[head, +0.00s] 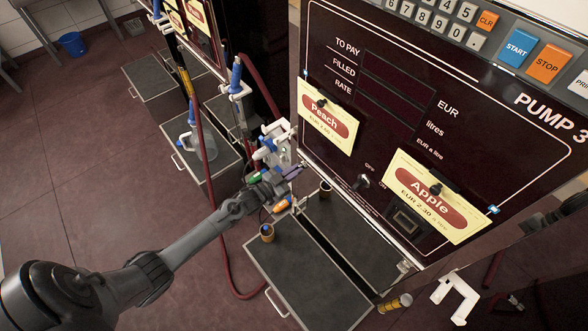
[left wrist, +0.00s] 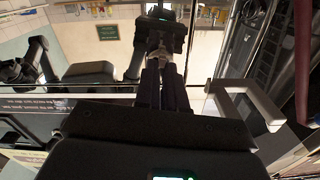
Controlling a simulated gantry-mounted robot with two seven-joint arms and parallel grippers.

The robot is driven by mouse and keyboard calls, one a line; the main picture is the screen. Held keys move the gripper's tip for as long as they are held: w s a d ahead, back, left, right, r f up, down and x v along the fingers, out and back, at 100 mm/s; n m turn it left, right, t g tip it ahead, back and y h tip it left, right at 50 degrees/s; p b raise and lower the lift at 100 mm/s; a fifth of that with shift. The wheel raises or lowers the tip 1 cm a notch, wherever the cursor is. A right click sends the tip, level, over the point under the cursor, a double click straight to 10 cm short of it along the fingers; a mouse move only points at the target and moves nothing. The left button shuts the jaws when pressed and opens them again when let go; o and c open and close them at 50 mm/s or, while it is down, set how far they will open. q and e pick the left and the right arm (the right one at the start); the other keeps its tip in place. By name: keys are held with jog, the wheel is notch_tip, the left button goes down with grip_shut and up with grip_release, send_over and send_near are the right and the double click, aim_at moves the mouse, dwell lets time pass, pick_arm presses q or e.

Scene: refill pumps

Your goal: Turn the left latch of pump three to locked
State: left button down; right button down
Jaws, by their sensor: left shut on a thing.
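Pump three (head: 400,110) stands at the right in the head view, with a dark glossy front and two yellow price cards. My left gripper (head: 289,173) is at the lower left edge of this front, beside the white nozzle holder. In the left wrist view its dark fingers (left wrist: 163,85) are together, pointing at a shiny panel that mirrors them. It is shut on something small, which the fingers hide. I cannot make out the left latch or which way it is turned. My right gripper is not in view.
A Peach card (head: 328,118) and an Apple card (head: 436,197) hang on the front. A white bracket (head: 455,297) is at the lower right.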

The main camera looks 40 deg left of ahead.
pick_arm(q)
jog(key=shift+n+p, duration=0.3)
jog(key=shift+n, duration=0.8)
jog(key=c, duration=1.2)
grip_release()
jog(key=shift+s+a+p, duration=0.3)
jog(key=shift+s+p, duration=0.1)
jog(key=shift+s, duration=1.4)
jog(key=shift+s+a+p, duration=0.35)
jog(key=shift+s+p, duration=0.05)
jog(key=shift+s, duration=1.35)
jog(key=shift+s+a+p, duration=0.3)
jog(key=shift+s+p, duration=0.1)
jog(key=shift+s, duration=1.4)
